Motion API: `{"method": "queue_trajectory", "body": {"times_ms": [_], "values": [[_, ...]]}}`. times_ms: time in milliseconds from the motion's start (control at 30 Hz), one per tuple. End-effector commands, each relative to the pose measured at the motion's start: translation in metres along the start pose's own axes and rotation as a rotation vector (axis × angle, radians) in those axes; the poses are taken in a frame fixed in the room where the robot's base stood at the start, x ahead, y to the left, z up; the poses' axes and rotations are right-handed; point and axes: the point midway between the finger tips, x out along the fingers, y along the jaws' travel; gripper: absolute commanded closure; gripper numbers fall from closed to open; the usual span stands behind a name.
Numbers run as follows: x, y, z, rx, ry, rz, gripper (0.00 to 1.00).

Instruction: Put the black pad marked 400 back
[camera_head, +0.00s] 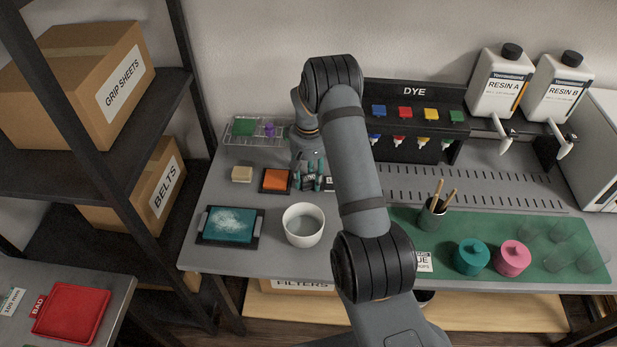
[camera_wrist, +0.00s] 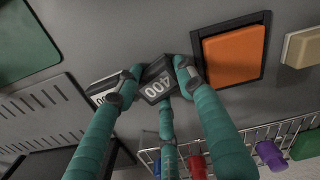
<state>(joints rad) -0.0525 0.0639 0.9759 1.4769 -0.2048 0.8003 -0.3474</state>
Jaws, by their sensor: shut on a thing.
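The black pad marked 400 (camera_wrist: 157,85) is between the teal fingers of my gripper (camera_wrist: 155,85) in the wrist view. My gripper is shut on it, with fingers on both sides and a third finger below. In the head view my gripper (camera_head: 309,176) is low over the grey bench, just right of the orange pad (camera_head: 276,180), and the dark pad in it is mostly hidden. Beside the held pad in the wrist view is another dark piece (camera_wrist: 103,90) with a pale label ending in 00, partly covered by a finger. I cannot tell whether the held pad touches the bench.
The orange pad sits in a black tray (camera_wrist: 264,18), with a beige block (camera_head: 242,174) to its left. A wire rack (camera_head: 283,143) stands behind. A white bowl (camera_head: 304,238) and teal screen-like plate (camera_head: 229,225) are in front. The dye stand (camera_head: 414,92) is at right.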

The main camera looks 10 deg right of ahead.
Motion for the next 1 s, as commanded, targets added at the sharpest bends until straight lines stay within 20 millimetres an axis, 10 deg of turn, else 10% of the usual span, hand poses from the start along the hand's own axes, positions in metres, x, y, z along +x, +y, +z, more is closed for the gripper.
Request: {"method": "queue_trajectory", "body": {"times_ms": [200,233,500,1000], "values": [[0.005,0.000,0.000,-0.001,0.000,0.000,0.90],[0.004,0.000,0.000,-0.001,0.000,0.000,0.60],[0.003,0.000,0.000,-0.001,-0.001,0.000,0.44],[-0.017,0.000,-0.002,-0.002,0.004,0.002,0.43]]}}
